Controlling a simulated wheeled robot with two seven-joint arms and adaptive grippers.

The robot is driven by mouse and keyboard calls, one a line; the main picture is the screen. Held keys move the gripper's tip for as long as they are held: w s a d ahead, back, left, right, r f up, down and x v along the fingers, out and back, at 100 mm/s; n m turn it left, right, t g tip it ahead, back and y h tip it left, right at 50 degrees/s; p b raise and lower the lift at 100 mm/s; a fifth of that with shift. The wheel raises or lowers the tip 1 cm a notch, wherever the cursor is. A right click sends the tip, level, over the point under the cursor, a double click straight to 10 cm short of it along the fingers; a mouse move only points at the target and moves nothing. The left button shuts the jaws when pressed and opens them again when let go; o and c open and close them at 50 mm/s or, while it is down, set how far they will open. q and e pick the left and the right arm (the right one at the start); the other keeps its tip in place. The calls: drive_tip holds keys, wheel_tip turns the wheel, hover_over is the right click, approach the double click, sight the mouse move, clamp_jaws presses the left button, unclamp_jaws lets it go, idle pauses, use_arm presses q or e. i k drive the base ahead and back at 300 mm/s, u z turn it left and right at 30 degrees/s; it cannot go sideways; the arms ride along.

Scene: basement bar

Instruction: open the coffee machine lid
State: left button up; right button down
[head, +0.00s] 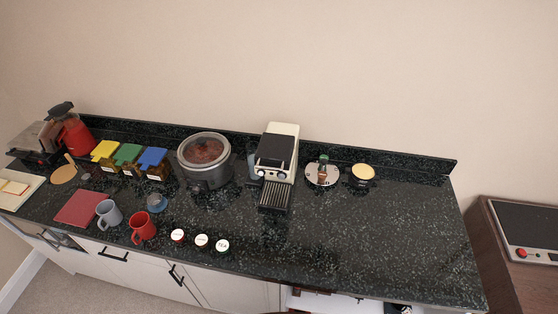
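The coffee machine (281,155) stands toward the back of the dark stone counter, right of the slow cooker. It has a cream body, a black panel on its upper front and a slatted drip tray (275,197) at its foot. The black panel (276,149) looks closed, but I cannot tell for certain which part is the lid. Neither of my grippers is in view.
A grey slow cooker (205,161) stands left of the machine. A round plate with a bottle (323,172) and a yellow-topped pot (362,175) stand to its right. Mugs (143,228) and small jars (201,241) line the front. The counter's right side (400,240) is clear.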

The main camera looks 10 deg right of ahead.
sight(274, 152)
drive_tip(key=z, duration=0.05)
drive_tip(key=k, duration=1.1)
drive_tip(key=u, duration=1.05)
drive_tip(key=i, duration=1.1)
drive_tip(key=z, duration=0.55)
